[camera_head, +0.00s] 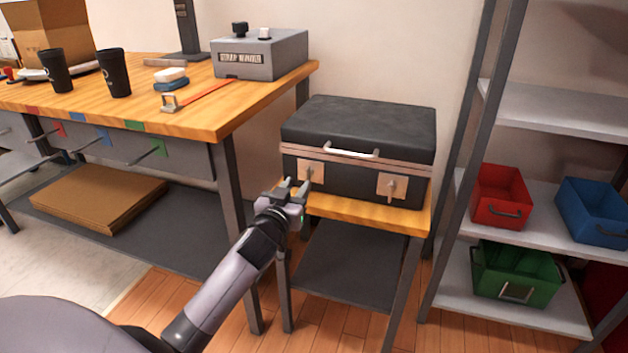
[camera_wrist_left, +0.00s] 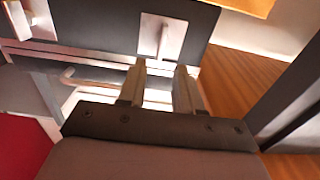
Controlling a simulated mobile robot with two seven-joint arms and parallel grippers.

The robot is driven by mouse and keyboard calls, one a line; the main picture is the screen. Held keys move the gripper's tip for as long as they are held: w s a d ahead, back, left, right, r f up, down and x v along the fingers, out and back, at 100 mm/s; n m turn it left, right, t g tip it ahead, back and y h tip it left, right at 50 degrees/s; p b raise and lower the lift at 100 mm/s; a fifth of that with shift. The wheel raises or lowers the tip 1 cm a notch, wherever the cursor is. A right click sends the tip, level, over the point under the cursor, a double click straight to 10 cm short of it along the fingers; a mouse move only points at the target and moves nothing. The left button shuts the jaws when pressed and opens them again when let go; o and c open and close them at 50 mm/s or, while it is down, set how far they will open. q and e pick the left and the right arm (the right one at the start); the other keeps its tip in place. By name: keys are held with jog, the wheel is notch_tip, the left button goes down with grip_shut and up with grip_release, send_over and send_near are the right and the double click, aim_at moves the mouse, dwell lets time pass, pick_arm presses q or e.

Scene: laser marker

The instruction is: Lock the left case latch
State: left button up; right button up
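The black case (camera_head: 360,125) stands closed on a small wooden table, with a white handle (camera_head: 351,153) on its front. The left latch (camera_head: 310,174) is a pale plate with a small lever, on the case's left front. It also shows in the left wrist view (camera_wrist_left: 161,38), where the case appears upside down. The right latch (camera_head: 391,186) is a similar plate with an upright lever. My left gripper (camera_head: 292,187) is open and empty, just in front of and slightly left of the left latch. Its two fingers (camera_wrist_left: 160,88) point toward that latch, apart from it. My right gripper is not in view.
A workbench (camera_head: 260,97) with a grey box (camera_head: 262,55) and black cups stands at the left. A shelf rack at the right holds red (camera_head: 501,194), blue (camera_head: 592,210) and green (camera_head: 515,275) bins. The small table's front edge (camera_head: 375,217) lies close below the case.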

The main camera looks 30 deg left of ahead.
aim_at(306, 174)
pick_arm(q)
jog(key=shift+b+x, duration=0.7)
jog(key=shift+x, duration=2.35)
grip_shut()
